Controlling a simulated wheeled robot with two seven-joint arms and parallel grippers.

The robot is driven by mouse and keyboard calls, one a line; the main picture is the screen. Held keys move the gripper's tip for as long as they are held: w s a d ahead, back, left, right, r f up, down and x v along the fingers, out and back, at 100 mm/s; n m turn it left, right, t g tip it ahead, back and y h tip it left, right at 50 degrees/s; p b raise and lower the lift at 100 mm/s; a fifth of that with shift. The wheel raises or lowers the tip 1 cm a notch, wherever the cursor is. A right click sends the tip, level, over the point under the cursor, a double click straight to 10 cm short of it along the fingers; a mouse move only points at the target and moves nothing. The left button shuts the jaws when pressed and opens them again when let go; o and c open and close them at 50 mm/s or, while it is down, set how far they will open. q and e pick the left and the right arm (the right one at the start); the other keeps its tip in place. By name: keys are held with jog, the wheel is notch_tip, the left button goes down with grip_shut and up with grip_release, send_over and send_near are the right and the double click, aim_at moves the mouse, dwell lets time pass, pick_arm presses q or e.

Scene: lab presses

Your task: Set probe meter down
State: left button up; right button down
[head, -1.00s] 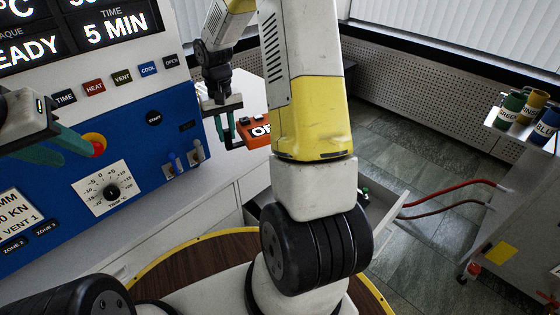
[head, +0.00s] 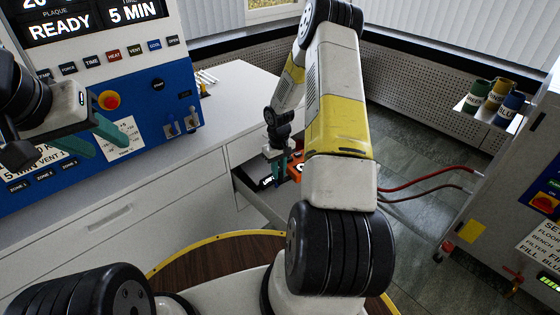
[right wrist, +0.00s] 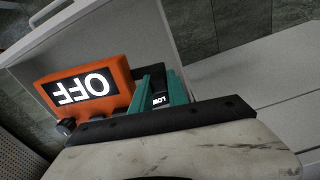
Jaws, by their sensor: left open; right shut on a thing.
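The probe meter is an orange box (head: 295,168) with a display that reads OFF in the right wrist view (right wrist: 85,90). My right gripper (head: 277,168) is shut on it, with teal fingers pointing down. In the head view it hangs over the open drawer (head: 262,204), partly hidden by my right arm. I cannot tell whether the meter touches the drawer floor. A small dark label (right wrist: 160,100) shows between the fingers in the right wrist view. My left gripper (head: 92,140) is open and empty in front of the blue press panel.
The press (head: 160,115) stands at left on a white cabinet (head: 110,200). Its counter is clear near the drawer. Green, yellow and blue containers (head: 497,95) sit on a shelf at right. Red hoses (head: 430,182) run to a machine at right.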

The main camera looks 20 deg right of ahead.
jog(key=shift+n, duration=0.9)
jog(key=shift+s+d+f, duration=0.45)
jog(key=shift+s+f, duration=0.05)
jog(key=shift+f, duration=3.05)
jog(key=shift+s+d+f, duration=0.4)
jog(key=shift+s+f, duration=0.05)
jog(key=shift+f, duration=3.05)
jog(key=shift+s+d+f, duration=0.45)
jog(key=shift+s+f, duration=0.05)
jog(key=shift+f, duration=3.05)
jog(key=c, duration=1.3)
grip_release()
jog(key=shift+f, duration=0.15)
